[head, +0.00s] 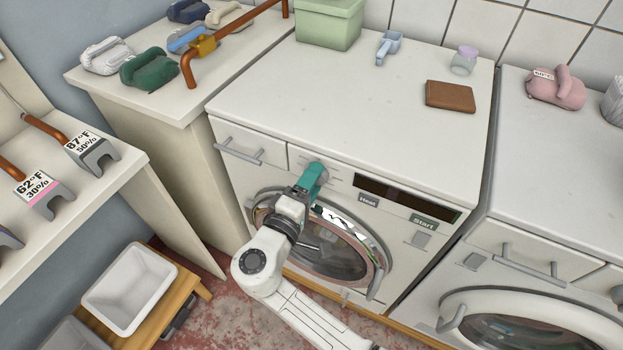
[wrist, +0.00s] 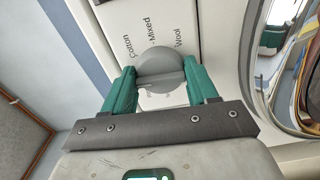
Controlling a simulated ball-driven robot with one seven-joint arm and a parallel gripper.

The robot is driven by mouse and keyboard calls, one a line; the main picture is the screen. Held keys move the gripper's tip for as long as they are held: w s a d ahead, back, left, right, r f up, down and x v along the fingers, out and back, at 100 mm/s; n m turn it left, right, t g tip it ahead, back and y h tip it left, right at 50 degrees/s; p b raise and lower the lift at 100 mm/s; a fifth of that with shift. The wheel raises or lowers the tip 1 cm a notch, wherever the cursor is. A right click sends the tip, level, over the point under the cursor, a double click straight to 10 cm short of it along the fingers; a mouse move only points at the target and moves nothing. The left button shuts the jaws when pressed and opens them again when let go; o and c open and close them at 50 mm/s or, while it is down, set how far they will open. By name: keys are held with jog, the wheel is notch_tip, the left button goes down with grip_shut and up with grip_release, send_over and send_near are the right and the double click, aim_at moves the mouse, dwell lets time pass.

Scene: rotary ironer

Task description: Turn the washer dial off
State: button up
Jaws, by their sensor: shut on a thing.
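The washer (head: 350,100) stands in the middle of the head view with its round door (head: 340,250) below the control panel. Its grey round dial (wrist: 162,66) shows in the wrist view, beside the printed words Cotton, Mixed and Wool. My gripper (head: 314,174) reaches the upper left of the washer front in the head view and hides the dial there. In the wrist view, its green fingers are shut on the dial, one on each side. Part of the dial's markings is covered, so I cannot tell which setting it points to.
A dark display (head: 385,190) and a Start button (head: 424,221) lie right of the dial. A drawer handle (head: 238,152) juts out at left. The door rim (wrist: 285,70) is close right of my fingers. A brown wallet-like block (head: 450,97) lies on top.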

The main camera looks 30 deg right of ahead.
jog(key=shift+a+n, duration=0.1)
jog(key=shift+n, duration=0.3)
jog(key=o, duration=1)
jog(key=b+v, duration=0.1)
jog(key=v, duration=0.9)
jog(key=shift+s+a, duration=0.25)
jog(key=shift+a, duration=0.05)
